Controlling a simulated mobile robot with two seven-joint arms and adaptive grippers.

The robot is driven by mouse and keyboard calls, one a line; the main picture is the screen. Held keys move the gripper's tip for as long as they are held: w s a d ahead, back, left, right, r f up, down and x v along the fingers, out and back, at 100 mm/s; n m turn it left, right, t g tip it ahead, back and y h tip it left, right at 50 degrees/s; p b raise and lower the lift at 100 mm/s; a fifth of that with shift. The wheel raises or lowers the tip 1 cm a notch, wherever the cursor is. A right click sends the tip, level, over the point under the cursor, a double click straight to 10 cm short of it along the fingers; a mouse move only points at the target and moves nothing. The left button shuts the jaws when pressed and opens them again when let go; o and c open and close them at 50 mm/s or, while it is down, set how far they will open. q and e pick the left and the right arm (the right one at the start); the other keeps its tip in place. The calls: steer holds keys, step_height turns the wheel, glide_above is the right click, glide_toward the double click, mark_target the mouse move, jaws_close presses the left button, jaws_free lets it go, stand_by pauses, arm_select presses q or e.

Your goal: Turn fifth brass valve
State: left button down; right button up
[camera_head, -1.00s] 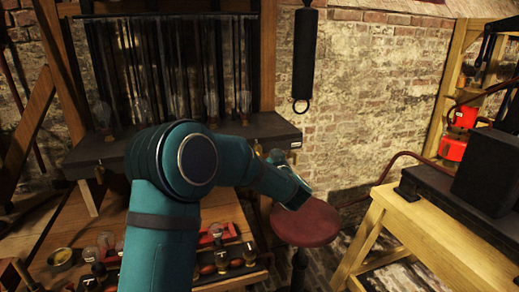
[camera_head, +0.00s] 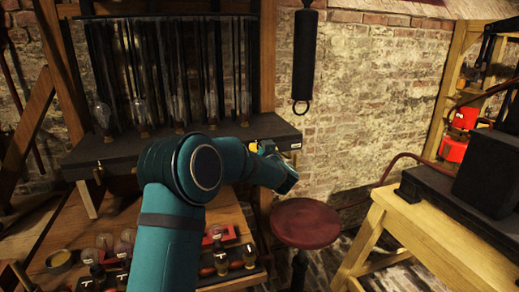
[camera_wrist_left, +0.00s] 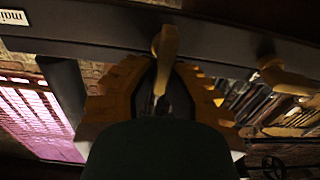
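In the left wrist view a brass valve (camera_wrist_left: 165,48) points between the two ribbed yellow-brown fingers of my left gripper (camera_wrist_left: 162,72). The fingers stand apart on either side of it; whether they touch it is unclear. A second brass valve (camera_wrist_left: 285,78) is to the right there. In the head view my left gripper is at the shelf's right end, partly hidden behind my arm. My right gripper is not seen.
A white label (camera_head: 295,146) marks the shelf's right end; a label also shows in the wrist view. A red round stool (camera_head: 305,223) stands below right. A wooden bench (camera_head: 420,225) with dark equipment is at the right. Bottles stand in a tray (camera_head: 240,280) below.

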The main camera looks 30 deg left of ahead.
arm_select(q)
steer(key=shift+r+m+p, duration=0.15)
steer(key=shift+m+p, duration=0.15)
steer(key=shift+p, duration=0.3)
steer(key=m+p, duration=0.1)
steer(key=p, duration=0.2)
steer(key=shift+w+d+r+m, duration=0.15)
steer(key=shift+m, duration=0.25)
steer(key=m+p, duration=0.1)
steer(key=p, duration=0.1)
steer(key=m+p, duration=0.2)
steer(key=p, duration=0.1)
steer(key=m+p, duration=0.2)
steer(key=shift+w+d+f+p, duration=0.2)
steer(key=shift+w+d+p, duration=0.1)
steer(key=shift+p, duration=0.05)
steer(key=shift+w+d+f+m+p, duration=0.1)
steer(key=shift+f+m+p, duration=0.2)
steer(key=shift+m+p, duration=1.15)
steer(key=shift+w+f+m+p, duration=0.1)
steer(key=shift+f+m+p, duration=0.5)
steer(key=shift+m, duration=1.5)
steer(key=shift+w+d+f+m+p, duration=0.1)
steer(key=shift+m+p, duration=1.3)
steer(key=shift+m, duration=0.35)
